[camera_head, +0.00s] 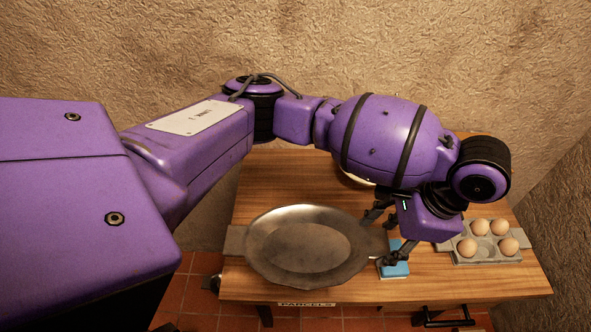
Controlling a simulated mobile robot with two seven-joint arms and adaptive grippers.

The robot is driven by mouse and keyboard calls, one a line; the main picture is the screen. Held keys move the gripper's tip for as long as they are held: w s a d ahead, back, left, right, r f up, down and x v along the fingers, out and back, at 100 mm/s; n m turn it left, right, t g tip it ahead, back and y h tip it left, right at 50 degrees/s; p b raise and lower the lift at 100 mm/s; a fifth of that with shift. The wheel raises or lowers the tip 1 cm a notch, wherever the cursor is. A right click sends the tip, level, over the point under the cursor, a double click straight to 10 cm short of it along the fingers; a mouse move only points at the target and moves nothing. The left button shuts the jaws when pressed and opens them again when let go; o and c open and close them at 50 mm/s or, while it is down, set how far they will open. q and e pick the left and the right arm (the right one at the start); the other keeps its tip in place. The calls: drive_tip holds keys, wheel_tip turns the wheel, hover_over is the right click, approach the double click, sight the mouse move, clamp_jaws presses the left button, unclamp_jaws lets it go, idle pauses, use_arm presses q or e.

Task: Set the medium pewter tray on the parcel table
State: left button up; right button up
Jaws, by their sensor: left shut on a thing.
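The pewter tray (262,267) is a grey oval dish with a flat handle at each side. It is over the front left part of the wooden parcel table (341,287), which has a "PARCELS" label on its front edge. The tray looks roughly level; I cannot tell whether it touches the tabletop. My left gripper (383,238) is at the tray's right side, shut on its right handle, with the fingers partly hiding that handle. My right gripper is not in view.
A grey egg holder (487,254) with several eggs stands at the right. A pale round thing (352,178) is mostly hidden behind my arm. Bare tabletop shows at the front right.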

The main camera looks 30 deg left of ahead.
use_arm(q)
drive_tip(key=w+a+f, duration=0.4)
drive_tip(key=w+f, duration=0.1)
drive_tip(key=w+a+f+b, duration=0.1)
drive_tip(key=w+a+f, duration=0.1)
drive_tip(key=f, duration=0.1)
drive_tip(key=shift+w+a, duration=0.35)
drive_tip(key=f, duration=0.4)
drive_tip(key=shift+w+a+b, duration=0.25)
drive_tip(key=shift+b, duration=0.1)
drive_tip(key=o, duration=1.5)
drive_tip(key=shift+r, duration=0.1)
drive_tip(key=shift+d+r, duration=0.1)
drive_tip(key=v, duration=1.2)
drive_tip(key=shift+p, duration=0.45)
drive_tip(key=shift+w, duration=0.1)
